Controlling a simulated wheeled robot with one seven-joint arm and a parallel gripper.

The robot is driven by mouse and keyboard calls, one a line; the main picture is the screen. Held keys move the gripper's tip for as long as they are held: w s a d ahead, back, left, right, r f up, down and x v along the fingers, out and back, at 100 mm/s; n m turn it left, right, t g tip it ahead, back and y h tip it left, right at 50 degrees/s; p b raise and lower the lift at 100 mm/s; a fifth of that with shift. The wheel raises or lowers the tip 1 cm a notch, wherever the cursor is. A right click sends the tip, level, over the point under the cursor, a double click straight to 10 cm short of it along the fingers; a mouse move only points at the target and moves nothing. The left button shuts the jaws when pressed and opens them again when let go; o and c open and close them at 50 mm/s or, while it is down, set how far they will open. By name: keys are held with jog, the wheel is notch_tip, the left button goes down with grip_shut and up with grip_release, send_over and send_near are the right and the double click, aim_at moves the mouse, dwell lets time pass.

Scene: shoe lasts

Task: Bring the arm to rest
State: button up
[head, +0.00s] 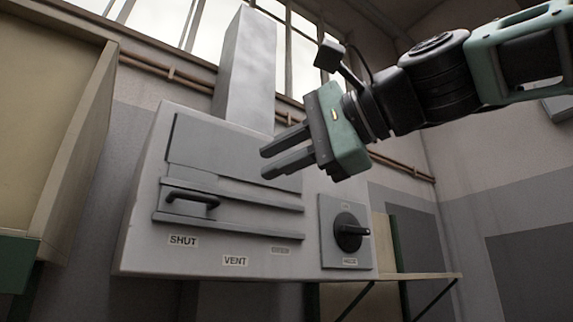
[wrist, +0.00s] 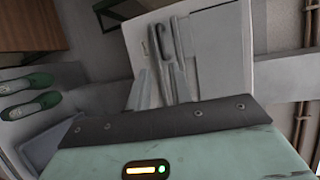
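My gripper (head: 265,163) is raised in front of the upper part of a grey wall cabinet, coming in from the upper right. Its two dark fingers point left and stand apart with nothing between them. In the wrist view the fingers (wrist: 160,88) also show empty against the cabinet front. The cabinet (head: 140,240) has a sliding panel with a black handle (head: 192,198) just above a label reading SHUT. The handle is below and left of my fingers, with a clear gap in the picture. A black rotary knob (head: 350,232) is at the cabinet's lower right.
A VENT label (head: 235,260) and a third, unreadable label sit along the cabinet's bottom. A duct (head: 248,70) rises from its top. A shelf (head: 425,276) is at lower right, a tan cupboard (head: 60,110) at left.

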jog(key=shift+s+d, duration=0.3)
jog(key=shift+d, duration=0.1)
dwell(0.3)
notch_tip(320, 180, down, 33)
jog(key=n+g+h, duration=0.5)
jog(key=n+h, duration=0.2)
jog(key=s+d+f+n+g+h, duration=0.1)
jog(key=s+d+f+n+h, duration=0.1)
jog(key=s+d+f, duration=0.2)
jog(key=s+d+f+n+g+h+b, duration=0.1)
jog(key=s+d+f+n+h, duration=0.1)
jog(key=f, duration=0.9)
jog(key=s+d+f+n+g+h, duration=0.1)
jog(key=s+d+f+n, duration=0.3)
jog(key=s+d+f, duration=0.2)
notch_tip(320, 180, down, 2)
jog(key=shift+d+f+g+h, duration=0.25)
jog(key=shift+d+g+h, duration=0.15)
jog(key=shift+d, duration=0.45)
